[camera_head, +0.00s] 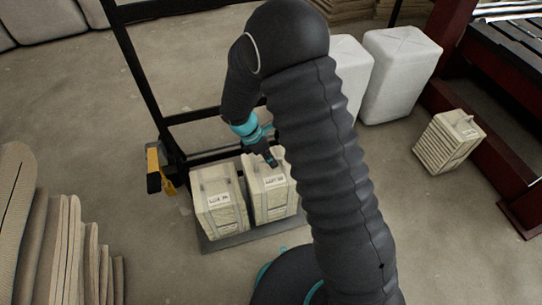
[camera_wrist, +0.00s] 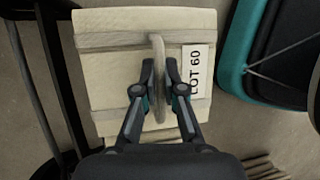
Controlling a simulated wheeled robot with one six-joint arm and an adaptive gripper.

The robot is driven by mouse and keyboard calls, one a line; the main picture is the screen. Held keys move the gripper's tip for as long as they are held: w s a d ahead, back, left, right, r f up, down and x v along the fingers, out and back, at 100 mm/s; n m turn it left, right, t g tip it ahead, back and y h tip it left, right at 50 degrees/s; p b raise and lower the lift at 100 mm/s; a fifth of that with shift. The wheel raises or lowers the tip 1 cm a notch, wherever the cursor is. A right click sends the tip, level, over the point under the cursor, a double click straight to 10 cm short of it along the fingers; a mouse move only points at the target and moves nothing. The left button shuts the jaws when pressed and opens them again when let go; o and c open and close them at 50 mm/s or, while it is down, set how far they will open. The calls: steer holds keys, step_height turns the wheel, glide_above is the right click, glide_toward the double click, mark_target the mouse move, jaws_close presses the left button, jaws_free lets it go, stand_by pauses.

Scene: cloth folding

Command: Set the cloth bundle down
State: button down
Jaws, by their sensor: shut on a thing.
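My gripper (camera_head: 271,161) is at the top of a cream cloth bundle (camera_head: 271,197), just left of my arm. The wrist view shows my gripper (camera_wrist: 166,98) shut on the bundle's upright loop handle, next to a white label reading LOT 60. The held bundle (camera_wrist: 112,70) is strapped and looks upright. A second strapped cloth bundle (camera_head: 220,208) stands close on its left, on a grey cart deck (camera_head: 235,240). I cannot tell whether the held bundle touches the deck, as its lower right side is partly hidden.
The cart's black frame (camera_head: 140,75) rises behind the bundles, with a yellow-and-black part (camera_head: 154,168) at its left. Another bundle (camera_head: 449,141) sits by a red frame (camera_head: 450,40) at right. White blocks (camera_head: 400,72) stand behind. Folded cloth stacks (camera_head: 62,250) fill the lower left.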

steer(key=shift+f, duration=1.45)
steer(key=c, duration=1.7)
jaws_free()
steer(key=shift+f, duration=0.2)
steer(key=o, duration=0.4)
steer(key=shift+o, duration=0.2)
steer(key=shift+r, duration=0.15)
